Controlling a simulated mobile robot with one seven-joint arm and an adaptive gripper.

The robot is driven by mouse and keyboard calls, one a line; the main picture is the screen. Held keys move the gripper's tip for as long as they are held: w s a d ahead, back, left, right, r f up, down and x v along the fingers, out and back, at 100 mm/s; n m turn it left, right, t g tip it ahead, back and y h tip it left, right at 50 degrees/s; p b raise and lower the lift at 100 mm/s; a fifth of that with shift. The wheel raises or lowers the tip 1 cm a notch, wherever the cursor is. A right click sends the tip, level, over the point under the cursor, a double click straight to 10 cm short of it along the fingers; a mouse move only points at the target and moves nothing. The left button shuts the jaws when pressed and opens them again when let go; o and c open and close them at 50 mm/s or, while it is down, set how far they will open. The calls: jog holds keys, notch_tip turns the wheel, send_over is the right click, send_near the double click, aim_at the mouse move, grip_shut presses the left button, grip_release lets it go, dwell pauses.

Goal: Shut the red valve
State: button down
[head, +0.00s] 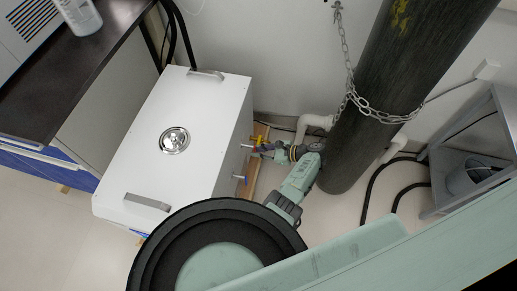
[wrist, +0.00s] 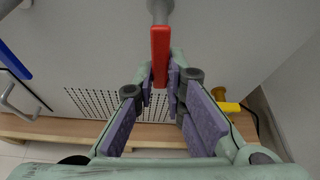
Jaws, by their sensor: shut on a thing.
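The red valve handle (wrist: 160,57) shows in the wrist view as a flat red lever at the end of a grey stem (wrist: 160,10), on the side of the white box. My gripper (wrist: 161,85) is shut on the lower end of the red lever, with a finger pad on each side of it. In the head view my gripper (head: 272,149) is at the right side of the white box (head: 150,115), and the red lever there is small and partly hidden by it.
A dark gas cylinder (head: 400,80) with a chain (head: 385,112) stands close right of my arm. A dark counter (head: 75,75) is left.

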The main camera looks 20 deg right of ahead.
jog(key=shift+s+a+m+g, duration=0.1)
jog(key=shift+m+g, duration=0.2)
jog(key=shift+s, duration=0.1)
dwell(0.3)
jog(key=c, duration=1.6)
grip_release()
jog(key=shift+c, duration=0.2)
jog(key=v, duration=1.2)
jog(key=shift+f, duration=0.2)
